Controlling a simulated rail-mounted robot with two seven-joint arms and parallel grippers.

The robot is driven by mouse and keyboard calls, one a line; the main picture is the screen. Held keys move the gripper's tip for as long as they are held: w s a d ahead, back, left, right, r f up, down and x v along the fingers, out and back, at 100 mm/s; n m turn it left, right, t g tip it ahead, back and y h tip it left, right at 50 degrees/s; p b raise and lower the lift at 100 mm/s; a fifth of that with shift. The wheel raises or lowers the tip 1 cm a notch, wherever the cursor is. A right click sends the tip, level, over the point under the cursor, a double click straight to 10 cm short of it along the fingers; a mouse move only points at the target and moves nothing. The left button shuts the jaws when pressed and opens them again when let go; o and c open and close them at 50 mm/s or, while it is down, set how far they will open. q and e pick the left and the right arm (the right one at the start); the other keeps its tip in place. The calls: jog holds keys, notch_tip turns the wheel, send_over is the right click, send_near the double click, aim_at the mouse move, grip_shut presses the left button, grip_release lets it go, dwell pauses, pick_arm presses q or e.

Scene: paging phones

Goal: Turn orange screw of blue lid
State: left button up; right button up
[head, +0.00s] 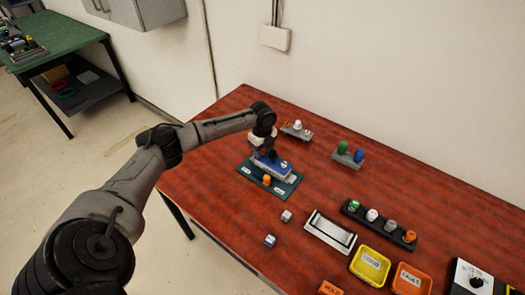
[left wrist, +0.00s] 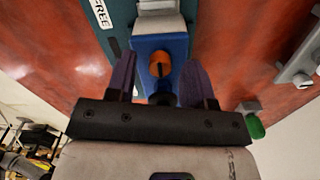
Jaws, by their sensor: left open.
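The blue lid (head: 282,173) belongs to a blue block on a teal base plate (head: 248,172) on the red table. In the left wrist view the blue lid (left wrist: 178,46) carries an orange screw (left wrist: 159,62) with a dark slot. My left gripper (head: 270,153) points down over the lid in the head view. In the left wrist view its two open fingers (left wrist: 160,78) stand on either side of the screw, apart from it. The gripper hides the lid's screw in the head view. My right gripper is not in view.
A small orange knob (head: 267,180) stands on the plate's front part. Behind is a grey strip with a white knob (head: 298,125). Two small cubes (head: 270,241) lie in front.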

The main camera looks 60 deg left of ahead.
pick_arm(q)
jog(key=shift+f, duration=0.3)
grip_shut()
jog(key=n+p, duration=0.1)
jog(key=p, duration=0.1)
jog(key=n+p, duration=0.2)
jog(key=p, duration=0.1)
jog(key=n+p, duration=0.2)
jog(key=p, duration=0.1)
jog(key=shift+r, duration=0.25)
jog(key=n+p, duration=0.3)
jog(key=shift+f+n, duration=0.15)
jog(key=shift+n, duration=0.15)
jog(key=shift+f+n+p, duration=0.1)
jog(key=shift+n+p, duration=0.2)
grip_release()
dwell(0.4)
